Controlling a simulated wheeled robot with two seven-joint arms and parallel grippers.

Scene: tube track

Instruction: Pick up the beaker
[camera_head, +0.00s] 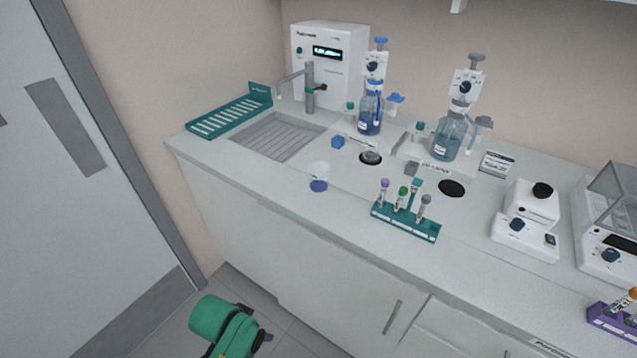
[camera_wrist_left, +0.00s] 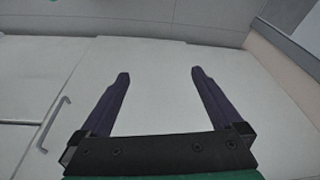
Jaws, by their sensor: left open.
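The beaker (camera_head: 318,178) is a small clear glass with blue liquid in the bottom. It stands upright on the light grey counter (camera_head: 270,190), near the front edge and right of the sink. My left gripper (camera_wrist_left: 159,73) shows in the left wrist view, open and empty, with its two dark fingers spread apart. It faces the white cabinet front (camera_wrist_left: 160,100), and the beaker is not in that view. A green part of my arm shows low in the head view, below the counter. My right gripper is in neither view.
A teal tube rack (camera_head: 405,222) with several tubes stands right of the beaker. Two dispenser bottles (camera_head: 370,115) (camera_head: 449,138) stand behind. The sink (camera_head: 276,136) and a teal drying rack (camera_head: 230,117) are to the left. Counter just left of the beaker is clear.

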